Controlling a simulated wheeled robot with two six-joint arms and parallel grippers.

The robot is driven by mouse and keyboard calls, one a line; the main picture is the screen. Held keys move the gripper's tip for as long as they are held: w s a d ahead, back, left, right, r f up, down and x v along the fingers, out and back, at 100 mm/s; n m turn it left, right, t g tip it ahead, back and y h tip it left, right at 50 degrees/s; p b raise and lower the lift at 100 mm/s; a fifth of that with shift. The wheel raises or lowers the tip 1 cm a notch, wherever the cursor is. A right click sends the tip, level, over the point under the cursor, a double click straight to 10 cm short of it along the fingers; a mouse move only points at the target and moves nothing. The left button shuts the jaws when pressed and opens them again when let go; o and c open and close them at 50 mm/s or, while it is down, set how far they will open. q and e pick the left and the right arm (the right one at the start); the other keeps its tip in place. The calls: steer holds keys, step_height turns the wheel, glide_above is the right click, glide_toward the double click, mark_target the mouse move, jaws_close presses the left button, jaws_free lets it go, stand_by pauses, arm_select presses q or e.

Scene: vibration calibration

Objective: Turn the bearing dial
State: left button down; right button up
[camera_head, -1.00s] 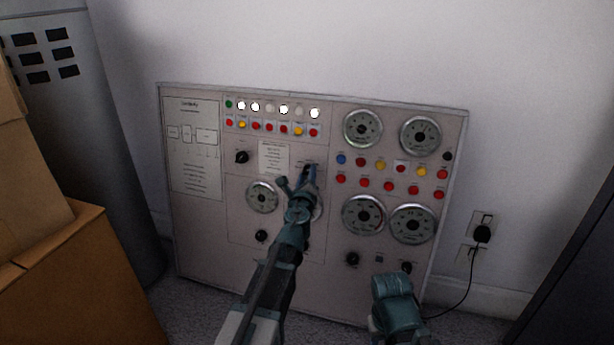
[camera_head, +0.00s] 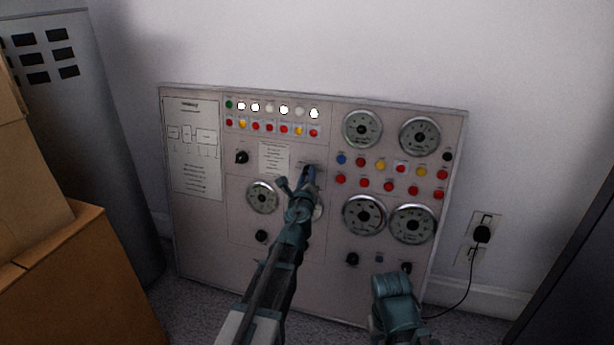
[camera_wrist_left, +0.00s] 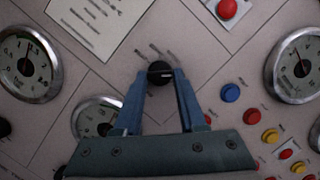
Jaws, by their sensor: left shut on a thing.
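A control panel (camera_head: 200,245) leans against the wall. A black knob (camera_wrist_left: 158,74) sits on it, with small labels around it that are too small to read. My left gripper (camera_head: 309,172) is at this knob, right of the printed white card and left of the big gauges. In the left wrist view my left gripper (camera_wrist_left: 160,75) has one finger on each side of the knob and is shut on it. In the head view the gripper mostly hides the knob. Part of my right arm shows at the lower right; its fingers do not show.
Other black knobs (camera_head: 241,157) and round gauges (camera_head: 363,214) are on the panel. Coloured buttons (camera_head: 380,165) are to the right of my left gripper. Cardboard boxes (camera_head: 75,275) stand at left. A plugged-in cord (camera_head: 482,234) hangs at right.

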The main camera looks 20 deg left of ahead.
arm_select(q)
steer(key=shift+r, duration=0.1)
steer(key=shift+d+r+n+g+y+p, duration=0.1)
steer(key=shift+n+g+p, duration=0.45)
steer(key=shift+n, duration=0.9)
steer(key=shift+a+r+n+g+y+p, duration=0.1)
steer(key=shift+n+g+p, duration=0.15)
steer(key=shift+n+p, duration=0.9)
steer(key=shift+d+n+g+y+p, duration=0.1)
steer(key=shift+n+g+p, duration=0.35)
steer(key=shift+n, duration=1.25)
steer(key=shift+c, duration=2.4)
jaws_free()
